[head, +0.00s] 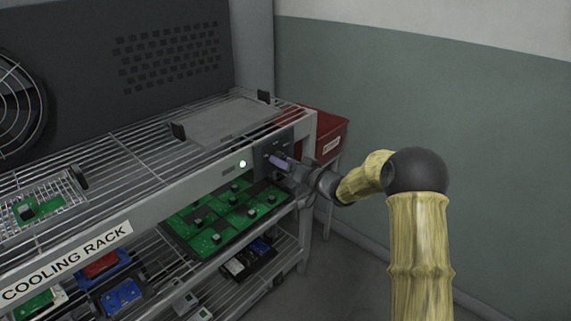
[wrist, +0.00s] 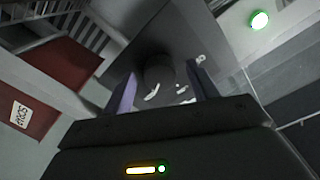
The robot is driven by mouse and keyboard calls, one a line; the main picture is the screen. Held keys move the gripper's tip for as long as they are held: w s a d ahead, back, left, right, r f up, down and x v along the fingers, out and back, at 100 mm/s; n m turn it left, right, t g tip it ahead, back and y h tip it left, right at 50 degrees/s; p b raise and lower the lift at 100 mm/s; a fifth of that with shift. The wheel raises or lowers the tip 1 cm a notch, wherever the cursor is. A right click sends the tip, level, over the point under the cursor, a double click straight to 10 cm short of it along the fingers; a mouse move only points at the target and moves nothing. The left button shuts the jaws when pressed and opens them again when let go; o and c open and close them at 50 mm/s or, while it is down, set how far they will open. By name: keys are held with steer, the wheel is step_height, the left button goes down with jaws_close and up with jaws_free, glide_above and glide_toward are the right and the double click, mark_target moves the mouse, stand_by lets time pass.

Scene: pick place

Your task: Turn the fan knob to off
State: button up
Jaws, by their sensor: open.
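The fan knob (wrist: 158,70) is a dark round knob on a dark control panel (head: 268,150) at the right end of the cooling rack's front rail. White markings show on the panel beside the knob in the wrist view. My gripper (head: 280,160) is at the panel, and in the wrist view its two purple fingers (wrist: 163,84) stand apart, one on each side of the knob. I cannot tell whether they touch it. In the head view my gripper hides the knob. A green light (head: 243,163) glows left of the panel. The knob's pointer direction is unclear.
The cooling rack (head: 118,176) has a wire top with a flat tray, and lower shelves hold green circuit boards (head: 226,207). A round fan (head: 12,105) is at far left. A red bin (head: 328,134) stands behind the rack's right end. Open floor lies to the right.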

steer(key=c, duration=1)
steer(key=shift+n, duration=0.5)
steer(key=shift+w+d+f+n+b, duration=0.1)
steer(key=shift+n+b, duration=7.8)
steer(key=shift+n, duration=3.7)
